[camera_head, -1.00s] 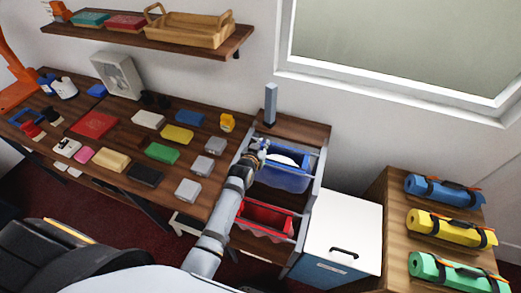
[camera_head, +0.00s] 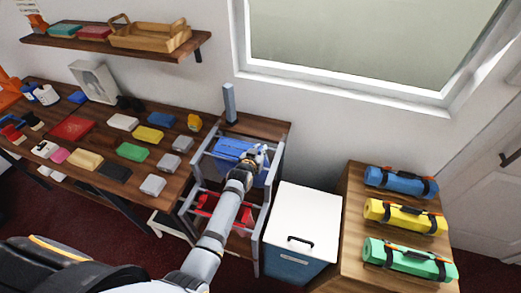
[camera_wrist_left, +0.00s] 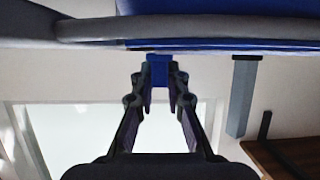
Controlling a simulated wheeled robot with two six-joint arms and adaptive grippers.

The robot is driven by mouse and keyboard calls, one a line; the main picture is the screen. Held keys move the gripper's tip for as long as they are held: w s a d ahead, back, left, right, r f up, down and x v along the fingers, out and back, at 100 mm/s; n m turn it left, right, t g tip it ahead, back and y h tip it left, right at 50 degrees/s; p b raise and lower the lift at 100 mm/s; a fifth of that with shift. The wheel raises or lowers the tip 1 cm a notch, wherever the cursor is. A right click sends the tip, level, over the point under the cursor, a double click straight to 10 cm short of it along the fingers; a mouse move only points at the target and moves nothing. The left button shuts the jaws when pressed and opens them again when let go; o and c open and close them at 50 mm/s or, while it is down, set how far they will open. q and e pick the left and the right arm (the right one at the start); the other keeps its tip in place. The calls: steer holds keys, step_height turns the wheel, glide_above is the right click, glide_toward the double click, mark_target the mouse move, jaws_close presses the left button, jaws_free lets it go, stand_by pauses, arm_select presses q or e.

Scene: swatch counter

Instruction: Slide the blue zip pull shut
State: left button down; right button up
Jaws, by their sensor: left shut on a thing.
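My left gripper (camera_head: 258,157) is at the right end of the blue bag (camera_head: 232,147), which hangs in the upper part of a grey rack. In the left wrist view, the gripper (camera_wrist_left: 158,85) is shut on a small blue zip pull (camera_wrist_left: 158,70) just beside the bag's edge (camera_wrist_left: 230,44). The bag's top looks covered in blue from left to the gripper, with no white inside showing. My arm and gripper hide the bag's right part. The pull is too small to make out in the head view. My right gripper is not in view.
A red bag (camera_head: 211,203) hangs lower in the rack (camera_head: 262,215), partly behind my arm. A grey post (camera_head: 229,102) stands behind the rack. A white-topped cabinet (camera_head: 302,215) is close on the right. The counter (camera_head: 105,185) at left holds several swatches.

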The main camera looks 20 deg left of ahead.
arm_select(q)
steer(key=shift+d, duration=0.1)
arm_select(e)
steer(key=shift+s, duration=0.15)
arm_select(q)
steer(key=c, duration=1.4)
jaws_free()
steer(key=shift+d, duration=0.1)
steer(key=shift+o, duration=0.4)
steer(key=shift+d, duration=0.1)
steer(key=shift+s+r, duration=0.1)
steer(key=shift+s, duration=0.3)
steer(key=v, duration=0.6)
steer(key=shift+s+r, duration=0.2)
steer(key=shift+s, duration=0.05)
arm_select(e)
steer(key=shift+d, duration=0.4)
